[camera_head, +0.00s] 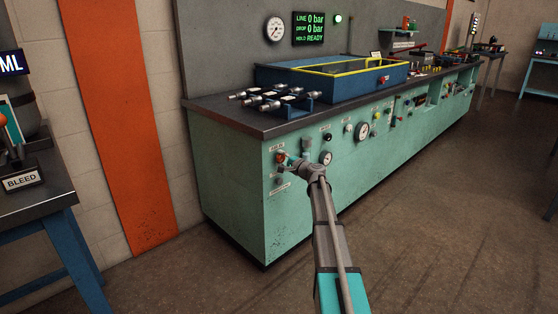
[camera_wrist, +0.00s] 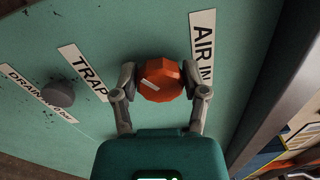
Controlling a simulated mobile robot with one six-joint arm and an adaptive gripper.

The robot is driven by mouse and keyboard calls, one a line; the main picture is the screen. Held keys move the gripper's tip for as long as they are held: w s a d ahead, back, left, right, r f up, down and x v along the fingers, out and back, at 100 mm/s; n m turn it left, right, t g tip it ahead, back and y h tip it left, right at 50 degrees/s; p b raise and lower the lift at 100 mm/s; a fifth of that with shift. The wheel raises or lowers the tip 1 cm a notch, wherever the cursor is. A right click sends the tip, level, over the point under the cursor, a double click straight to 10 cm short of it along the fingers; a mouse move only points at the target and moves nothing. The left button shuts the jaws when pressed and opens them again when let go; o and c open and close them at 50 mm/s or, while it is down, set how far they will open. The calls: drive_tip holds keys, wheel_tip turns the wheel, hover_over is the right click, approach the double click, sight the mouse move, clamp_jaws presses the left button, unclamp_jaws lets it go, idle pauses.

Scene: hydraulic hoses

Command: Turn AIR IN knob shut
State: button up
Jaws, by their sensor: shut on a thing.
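The AIR IN knob (camera_wrist: 160,80) is an orange faceted knob with a pale bar mark, on the green cabinet front in the wrist view. The mark runs nearly level, slightly tilted. My gripper (camera_wrist: 158,82) has one finger on each side of the knob, shut on it. The white AIR IN label (camera_wrist: 203,48) is just right of the knob. In the head view the orange-red knob (camera_head: 281,157) shows near the cabinet's left end, with my gripper (camera_head: 287,163) at it and partly hiding it.
A TRAP label (camera_wrist: 83,73), a dark round knob (camera_wrist: 59,93) and a DRAIN label (camera_wrist: 38,92) lie left of my gripper. A gauge (camera_head: 326,158) is to the right on the cabinet (camera_head: 235,185). Open floor (camera_head: 440,210) lies in front. A BLEED bench (camera_head: 30,205) stands at left.

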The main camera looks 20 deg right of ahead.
drive_tip(key=n, duration=0.5)
drive_tip(key=shift+s+d+f+n, duration=0.1)
drive_tip(key=shift+f+n, duration=0.05)
drive_tip(key=shift+n, duration=0.15)
drive_tip(key=n, duration=0.5)
drive_tip(key=shift+d, duration=0.1)
drive_tip(key=shift+n, duration=0.3)
drive_tip(key=o, duration=1.1)
drive_tip(key=shift+o, duration=0.2)
drive_tip(key=v, duration=1.2)
